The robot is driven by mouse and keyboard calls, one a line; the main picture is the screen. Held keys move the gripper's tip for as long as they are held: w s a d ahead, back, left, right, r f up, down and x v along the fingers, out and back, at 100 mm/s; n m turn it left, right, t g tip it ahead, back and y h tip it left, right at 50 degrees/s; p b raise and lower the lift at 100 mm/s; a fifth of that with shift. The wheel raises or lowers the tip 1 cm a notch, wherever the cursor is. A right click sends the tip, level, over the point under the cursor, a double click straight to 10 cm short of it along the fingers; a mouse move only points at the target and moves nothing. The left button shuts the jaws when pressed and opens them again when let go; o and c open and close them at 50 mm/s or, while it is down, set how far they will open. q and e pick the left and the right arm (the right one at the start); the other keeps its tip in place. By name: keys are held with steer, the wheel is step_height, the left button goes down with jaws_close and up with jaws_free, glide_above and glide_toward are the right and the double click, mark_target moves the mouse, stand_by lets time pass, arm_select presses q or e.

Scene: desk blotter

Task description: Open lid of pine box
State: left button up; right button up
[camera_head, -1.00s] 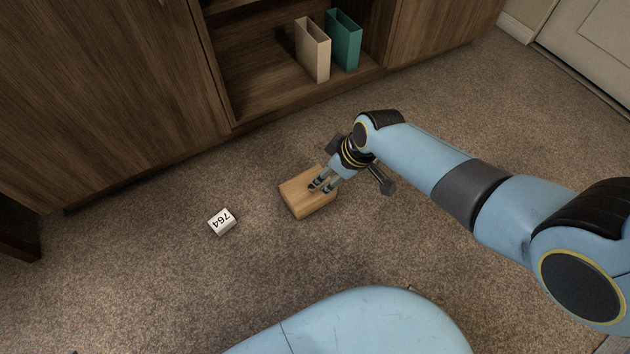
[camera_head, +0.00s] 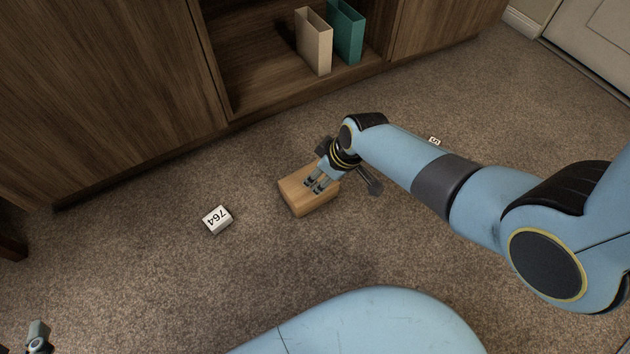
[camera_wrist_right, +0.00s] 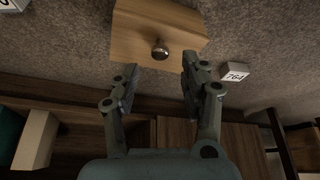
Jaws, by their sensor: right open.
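The pine box (camera_head: 304,198) sits on the carpet in the middle of the head view, its lid looking closed. In the right wrist view the box (camera_wrist_right: 150,20) shows a round metal knob (camera_wrist_right: 160,50). My right gripper (camera_head: 316,184) is over the box and covers part of its top. In the right wrist view its two fingers (camera_wrist_right: 158,78) are spread apart, with the knob beyond the gap and nothing between them. My left gripper (camera_head: 37,338) shows only in part at the lower left corner, too small to judge its fingers.
A white block marked 764 (camera_head: 217,220) lies on the carpet left of the box. Another small white block (camera_head: 434,141) lies behind my right arm. A wooden cabinet (camera_head: 110,90) runs along the back, with beige (camera_head: 314,42) and teal (camera_head: 346,32) holders on its shelf.

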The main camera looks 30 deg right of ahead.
mark_target(315, 184)
steer(key=b+x, duration=0.1)
steer(key=x, duration=0.1)
steer(key=shift+f+b, duration=0.25)
steer(key=shift+b, duration=0.05)
steer(key=shift+w+a+f+b, duration=0.2)
steer(key=shift+w+f+b, duration=0.1)
steer(key=shift+f+b, duration=0.35)
arm_select(q)
steer(key=w+d+r+m+t+h, duration=0.1)
steer(key=w+r+t, duration=0.2)
steer(key=r, duration=0.5)
steer(key=w+d+r+m+t+h, duration=0.1)
steer(key=w+r+t, duration=0.3)
steer(key=r, duration=0.5)
steer(key=shift+w+r+t+h, duration=0.2)
steer(key=shift+t+h, duration=0.2)
steer(key=shift+t, duration=0.4)
arm_select(e)
steer(key=shift+w, duration=0.1)
jaws_close()
